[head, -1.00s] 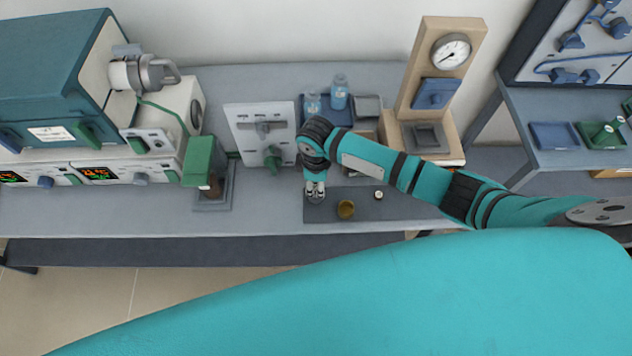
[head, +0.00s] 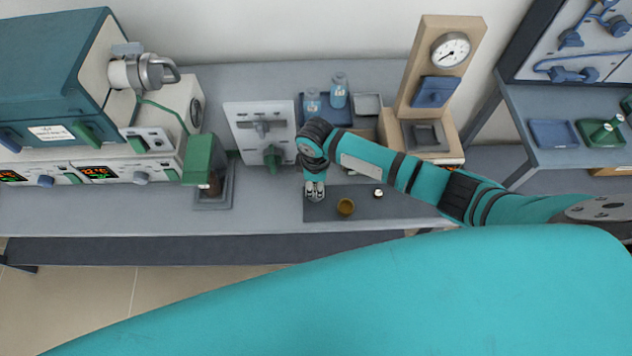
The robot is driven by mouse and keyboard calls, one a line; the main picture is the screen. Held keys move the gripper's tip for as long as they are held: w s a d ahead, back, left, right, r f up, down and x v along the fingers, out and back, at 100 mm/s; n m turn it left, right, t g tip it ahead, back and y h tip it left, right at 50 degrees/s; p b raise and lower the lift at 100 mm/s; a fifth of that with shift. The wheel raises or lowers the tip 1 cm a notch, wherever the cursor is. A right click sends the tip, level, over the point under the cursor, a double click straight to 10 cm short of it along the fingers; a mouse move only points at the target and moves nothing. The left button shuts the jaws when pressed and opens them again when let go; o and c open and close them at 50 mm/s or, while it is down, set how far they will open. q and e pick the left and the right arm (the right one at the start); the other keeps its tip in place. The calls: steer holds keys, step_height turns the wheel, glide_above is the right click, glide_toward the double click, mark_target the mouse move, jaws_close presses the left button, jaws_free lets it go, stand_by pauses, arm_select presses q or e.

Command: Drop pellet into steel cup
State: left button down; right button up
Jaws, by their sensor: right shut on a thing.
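My right gripper (head: 315,191) points down over the left part of a dark grey mat (head: 395,208) on the bench. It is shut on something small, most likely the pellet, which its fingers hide. A round brown-gold cup (head: 346,206) stands on the mat just right of the gripper, apart from it. A very small pale round thing with a dark rim (head: 379,193) sits further right on the mat; I cannot tell whether it is the steel cup. No other steel cup is clear to see. My left gripper is not in view.
A grey panel with a green knob (head: 258,130) stands behind and left of the gripper. A green device (head: 203,160) is further left, beside the furnaces (head: 50,85). Bottles (head: 339,92) and a wooden gauge stand (head: 440,65) are behind my arm. The bench front is clear.

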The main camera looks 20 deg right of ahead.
steer(key=shift+f, duration=0.15)
stand_by(0.5)
steer(key=o, duration=0.8)
steer(key=shift+c, duration=0.2)
step_height(320, 180, up, 12)
stand_by(0.7)
